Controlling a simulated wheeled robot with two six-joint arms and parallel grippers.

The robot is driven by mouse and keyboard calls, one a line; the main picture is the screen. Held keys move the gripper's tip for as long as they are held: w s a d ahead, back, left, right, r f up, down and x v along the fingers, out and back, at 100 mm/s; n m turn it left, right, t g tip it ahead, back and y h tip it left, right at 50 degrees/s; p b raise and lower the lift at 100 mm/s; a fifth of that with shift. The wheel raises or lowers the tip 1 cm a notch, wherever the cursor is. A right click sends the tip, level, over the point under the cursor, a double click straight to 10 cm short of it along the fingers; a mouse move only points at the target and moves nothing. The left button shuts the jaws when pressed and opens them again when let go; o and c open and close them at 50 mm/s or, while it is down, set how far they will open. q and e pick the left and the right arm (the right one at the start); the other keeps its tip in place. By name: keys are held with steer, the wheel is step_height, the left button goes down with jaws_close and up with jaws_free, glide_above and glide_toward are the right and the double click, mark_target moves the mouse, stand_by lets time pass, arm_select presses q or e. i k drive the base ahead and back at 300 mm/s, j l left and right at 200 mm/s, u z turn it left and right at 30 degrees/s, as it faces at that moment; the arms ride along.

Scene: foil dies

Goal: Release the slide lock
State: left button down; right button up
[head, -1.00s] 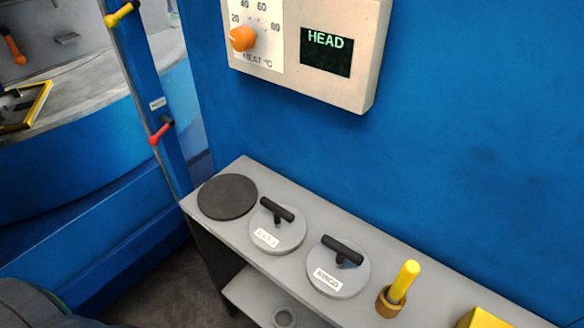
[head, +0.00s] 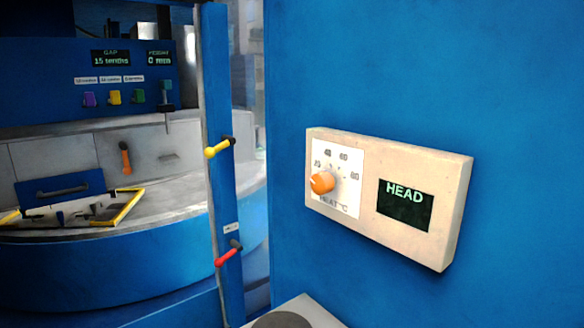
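A blue post (head: 219,190) stands left of the centre in the head view. It carries a lever with a yellow grip (head: 217,149) and, lower down, a lever with a red grip (head: 227,256). Both grips point down to the left. A small white label (head: 231,228) sits just above the red lever; I cannot read it. An orange handle (head: 125,158) hangs on the grey machine wall further left. I cannot tell which of these, if any, is the slide lock. Neither of my grippers is in view.
A beige heat box (head: 445,215) with an orange knob (head: 322,182) and a screen reading HEAD is on the blue wall at right. A yellow-edged frame (head: 125,208) lies on the round machine bed. A grey shelf top (head: 310,308) shows at the bottom edge.

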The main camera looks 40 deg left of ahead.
mark_target(127, 170)
steer(key=u, duration=2.1)
steer(key=i+j, duration=0.25)
steer(key=i, duration=0.15)
steer(key=i+j, duration=0.3)
steer(key=i, duration=0.15)
steer(key=i+j, duration=0.25)
steer(key=i, duration=0.15)
steer(key=z, duration=1.3)
